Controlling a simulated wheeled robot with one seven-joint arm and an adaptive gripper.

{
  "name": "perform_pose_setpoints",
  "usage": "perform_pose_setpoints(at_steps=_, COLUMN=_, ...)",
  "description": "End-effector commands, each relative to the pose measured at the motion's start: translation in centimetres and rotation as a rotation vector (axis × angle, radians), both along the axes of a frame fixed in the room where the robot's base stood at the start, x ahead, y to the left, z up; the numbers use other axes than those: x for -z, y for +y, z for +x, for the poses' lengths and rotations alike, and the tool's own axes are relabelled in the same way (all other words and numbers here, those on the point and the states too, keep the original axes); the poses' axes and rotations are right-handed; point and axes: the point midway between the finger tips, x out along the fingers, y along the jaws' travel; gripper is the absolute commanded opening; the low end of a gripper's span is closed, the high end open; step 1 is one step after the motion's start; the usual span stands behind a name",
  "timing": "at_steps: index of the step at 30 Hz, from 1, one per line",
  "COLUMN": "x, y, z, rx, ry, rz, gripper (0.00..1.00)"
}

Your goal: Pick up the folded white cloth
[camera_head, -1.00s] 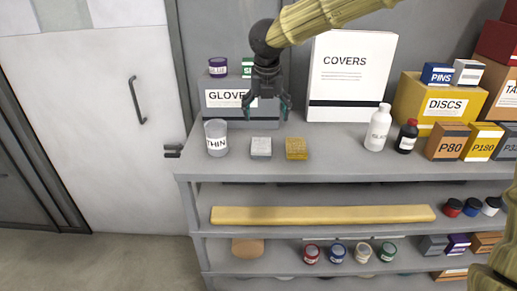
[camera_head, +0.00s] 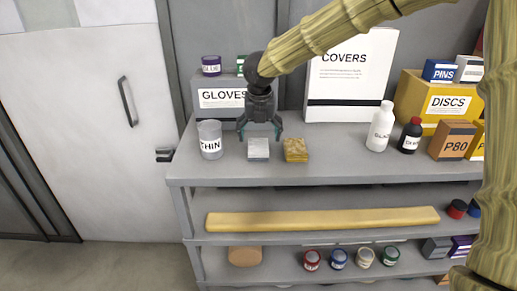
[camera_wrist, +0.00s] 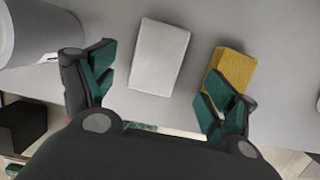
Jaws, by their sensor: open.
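The folded white cloth (camera_head: 258,149) is a small pale grey-white block lying on the top shelf. It also shows in the wrist view (camera_wrist: 159,57), ahead of and between the spread fingers. My gripper (camera_head: 260,136) is open and empty, pointing down just above and behind the cloth in the head view. In the wrist view my gripper (camera_wrist: 155,92) has its right finger overlapping the near edge of the yellow block (camera_wrist: 232,69). I cannot tell whether the finger touches it.
The yellow block (camera_head: 296,149) lies just right of the cloth. A grey THIN cup (camera_head: 210,140) stands close on the left. A GLOVES box (camera_head: 217,97) and a COVERS box (camera_head: 350,80) stand behind. White (camera_head: 380,127) and dark (camera_head: 410,136) bottles stand further right.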

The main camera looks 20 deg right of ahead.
Motion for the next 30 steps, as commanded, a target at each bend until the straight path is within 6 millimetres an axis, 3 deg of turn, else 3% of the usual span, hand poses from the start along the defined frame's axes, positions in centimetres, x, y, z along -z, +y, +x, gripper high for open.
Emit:
perform_pose_setpoints(at_steps=15, x=4.8, y=-0.1, z=1.3, rx=-0.001, ry=0.001, rz=-0.001, gripper=0.86)
perform_pose_setpoints(at_steps=23, x=5.1, y=-0.1, z=1.4, rx=-0.001, ry=0.000, rz=-0.001, gripper=0.86)
perform_pose_setpoints(at_steps=30, x=5.1, y=-0.1, z=1.4, rx=0.000, ry=0.000, rz=-0.001, gripper=0.46)
